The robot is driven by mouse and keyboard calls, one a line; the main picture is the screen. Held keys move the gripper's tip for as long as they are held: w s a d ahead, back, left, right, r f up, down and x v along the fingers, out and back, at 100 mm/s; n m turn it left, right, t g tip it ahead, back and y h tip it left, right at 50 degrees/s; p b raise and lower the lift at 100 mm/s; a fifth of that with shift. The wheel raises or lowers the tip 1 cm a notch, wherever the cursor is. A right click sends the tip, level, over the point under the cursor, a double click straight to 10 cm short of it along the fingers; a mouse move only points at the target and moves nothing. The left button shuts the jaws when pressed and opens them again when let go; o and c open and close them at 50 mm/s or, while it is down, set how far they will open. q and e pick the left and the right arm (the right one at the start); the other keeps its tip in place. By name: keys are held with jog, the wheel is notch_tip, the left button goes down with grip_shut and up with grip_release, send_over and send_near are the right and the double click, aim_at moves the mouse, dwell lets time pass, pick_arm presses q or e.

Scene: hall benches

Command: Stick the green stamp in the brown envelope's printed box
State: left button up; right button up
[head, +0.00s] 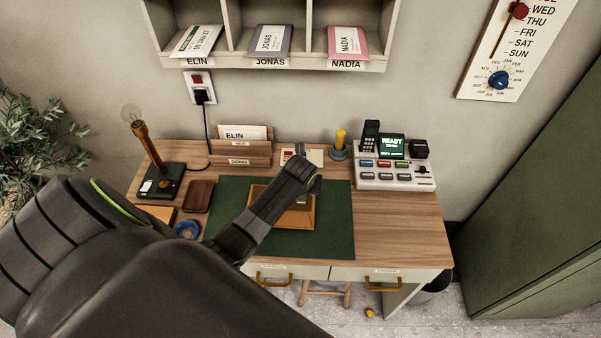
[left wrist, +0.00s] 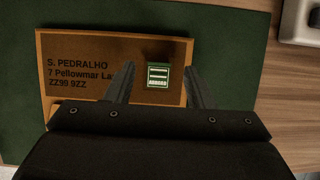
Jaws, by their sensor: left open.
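The brown envelope (head: 297,220) lies on the green desk mat, partly hidden by my left arm in the head view. In the left wrist view the envelope (left wrist: 90,93) shows a printed address on its left side. The green stamp (left wrist: 157,77) with white markings lies toward the envelope's upper right. Its surroundings are dark, and I cannot make out the printed box's outline. My left gripper (left wrist: 159,69) is open, with one finger on each side of the stamp and a gap to both. My right gripper is in neither view.
The green mat (head: 335,225) covers the desk's middle. A grey device with buttons (head: 395,182) stands right, a lamp (head: 160,187) left. A blue dish (head: 187,230) and brown tray (head: 198,196) lie left of the mat. A pale card (head: 315,157) lies behind it.

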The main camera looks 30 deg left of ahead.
pick_arm(q)
jog(key=v, duration=1.5)
jog(key=shift+s+r, duration=0.2)
jog(key=shift+r, duration=0.1)
jog(key=shift+s+d, duration=0.1)
